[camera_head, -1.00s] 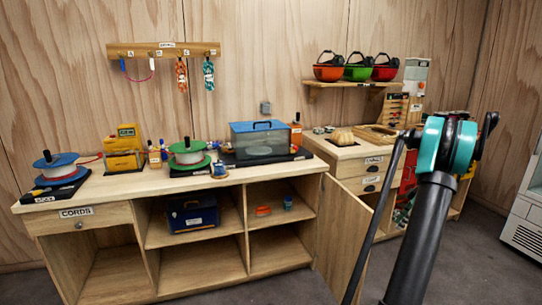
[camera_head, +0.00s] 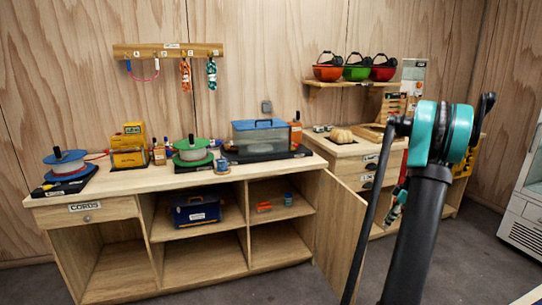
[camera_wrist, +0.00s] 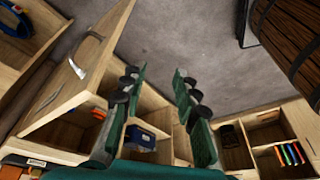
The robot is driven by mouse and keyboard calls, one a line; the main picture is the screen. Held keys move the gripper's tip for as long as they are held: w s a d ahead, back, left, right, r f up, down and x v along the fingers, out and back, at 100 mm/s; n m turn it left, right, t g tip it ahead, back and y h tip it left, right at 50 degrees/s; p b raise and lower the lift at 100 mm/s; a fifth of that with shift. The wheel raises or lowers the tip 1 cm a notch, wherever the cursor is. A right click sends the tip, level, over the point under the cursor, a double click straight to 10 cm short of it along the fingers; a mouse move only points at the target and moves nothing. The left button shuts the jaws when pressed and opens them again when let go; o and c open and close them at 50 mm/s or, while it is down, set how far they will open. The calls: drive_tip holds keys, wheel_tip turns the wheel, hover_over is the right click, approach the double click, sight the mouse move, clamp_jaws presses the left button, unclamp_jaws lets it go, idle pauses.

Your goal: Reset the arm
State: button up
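My arm (camera_head: 436,180) stands folded at the right of the head view, with black links and a teal joint. My gripper (camera_wrist: 160,95) shows in the wrist view. Its two green fingers with black joints are spread apart, and no object shows between them. It is in the air in front of the workbench (camera_head: 118,210), and its fingertips point toward the grey floor.
An open cabinet door (camera_head: 340,232) stands out from the bench, close to my arm in the head view. It also shows in the wrist view (camera_wrist: 72,75). A wooden barrel (camera_wrist: 290,40) is at upper right there. Grey floor (camera_wrist: 190,40) is clear between.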

drive_tip(key=s+a+r+m+h, duration=0.1)
drive_tip(key=s+a+r+m, duration=0.15)
drive_tip(key=s+a, duration=0.5)
drive_tip(key=s+a+r+m+h, duration=0.1)
drive_tip(key=s+a+m, duration=0.25)
drive_tip(key=a, duration=0.75)
drive_tip(key=s+a+f+m+t, duration=0.1)
drive_tip(key=s+a+f+m, duration=0.1)
drive_tip(key=s, duration=0.4)
drive_tip(key=s+a+f+m+t+h, duration=0.1)
drive_tip(key=s+a+m, duration=0.1)
drive_tip(key=s+a, duration=0.2)
drive_tip(key=s+a+f+m, duration=0.1)
drive_tip(key=s+a, duration=0.3)
drive_tip(key=s, duration=0.5)
drive_tip(key=shift+f+m+t, duration=0.4)
drive_tip(key=shift+f, duration=0.4)
drive_tip(key=shift+s, duration=0.1)
